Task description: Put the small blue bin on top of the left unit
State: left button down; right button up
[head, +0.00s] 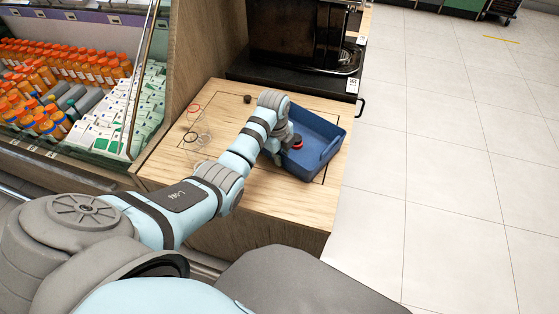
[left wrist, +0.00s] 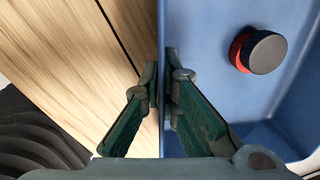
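The small blue bin (head: 318,142) is on or just above the light wooden top of a low unit (head: 190,155); I cannot tell whether its base touches. It also shows in the left wrist view (left wrist: 215,110). A round black-and-red object (left wrist: 262,52) is inside it. My left gripper (head: 284,143) is at the bin's left wall, partly hidden by my arm in the head view. In the left wrist view its fingers (left wrist: 161,85) straddle the wall, one outside and one inside, closed against it. My right gripper is not in view.
A black appliance (head: 300,40) stands behind the wooden top. Thin rings (head: 195,125) and a small dark round item (head: 247,98) lie on the top's left part. A glass-fronted display (head: 75,95) with orange bottles is at left. Open tiled floor (head: 450,150) is at right.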

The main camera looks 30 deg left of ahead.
pick_arm(q)
jog(key=shift+s+r, duration=0.15)
jog(key=shift+s, duration=0.1)
jog(key=c, duration=1.8)
grip_release()
jog(key=shift+f, duration=0.2)
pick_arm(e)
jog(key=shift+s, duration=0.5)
pick_arm(q)
notch_tip(320, 180, up, 12)
jog(key=s+p, duration=0.1)
jog(key=p, duration=0.3)
jog(key=shift+r, duration=0.15)
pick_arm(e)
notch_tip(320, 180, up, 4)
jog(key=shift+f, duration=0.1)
pick_arm(q)
jog(key=shift+a, duration=0.1)
